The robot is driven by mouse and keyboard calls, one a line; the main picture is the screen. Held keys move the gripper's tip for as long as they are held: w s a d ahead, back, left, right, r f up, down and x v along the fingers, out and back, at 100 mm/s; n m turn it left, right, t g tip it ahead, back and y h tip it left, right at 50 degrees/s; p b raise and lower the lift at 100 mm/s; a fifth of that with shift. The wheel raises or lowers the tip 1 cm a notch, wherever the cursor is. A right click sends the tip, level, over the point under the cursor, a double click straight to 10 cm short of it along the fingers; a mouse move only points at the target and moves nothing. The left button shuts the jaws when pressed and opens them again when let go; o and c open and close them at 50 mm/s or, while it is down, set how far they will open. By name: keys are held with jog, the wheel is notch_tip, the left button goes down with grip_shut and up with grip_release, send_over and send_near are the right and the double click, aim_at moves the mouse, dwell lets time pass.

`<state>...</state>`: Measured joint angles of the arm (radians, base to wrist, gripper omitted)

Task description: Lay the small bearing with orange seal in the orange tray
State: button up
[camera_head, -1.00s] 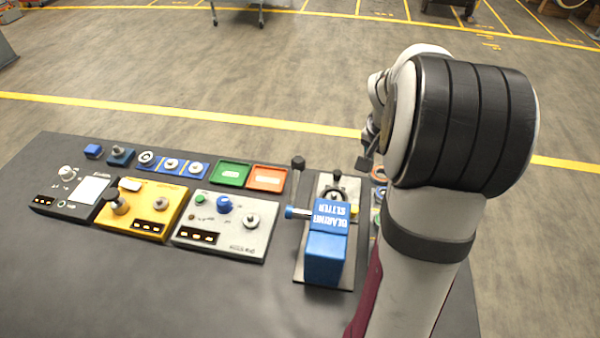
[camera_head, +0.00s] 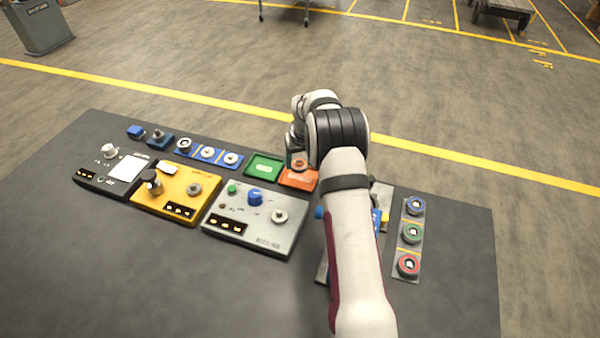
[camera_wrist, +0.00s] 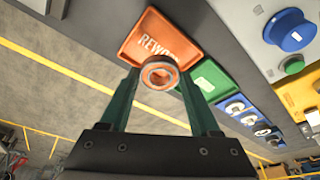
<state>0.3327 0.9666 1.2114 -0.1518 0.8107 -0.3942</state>
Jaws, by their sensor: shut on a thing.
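The small bearing with orange seal (camera_wrist: 160,73) is a metal ring with an orange band, held between the green fingers of my gripper (camera_wrist: 160,78) in the wrist view. In the head view the bearing (camera_head: 299,163) shows just below my wrist. The orange tray (camera_wrist: 145,22), with partly covered white lettering, lies under and beyond the bearing. In the head view the tray (camera_head: 298,182) sits right of the green tray, and the bearing overlaps its far edge. The exact height of the bearing over the tray is hard to tell. My arm hides most of the gripper there.
A green tray (camera_head: 264,166) adjoins the orange one. Several bearings sit on blue holders (camera_head: 208,153) to the left. The grey control box (camera_head: 256,220) stands in front. My arm covers most of the blue bearing setter. A strip with ringed parts (camera_head: 410,237) lies at right.

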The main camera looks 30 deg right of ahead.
aim_at(300, 179)
notch_tip(300, 179, down, 4)
jog(key=shift+f, duration=0.15)
jog(key=o, duration=1.5)
jog(key=shift+f, duration=0.15)
jog(key=shift+c, duration=0.2)
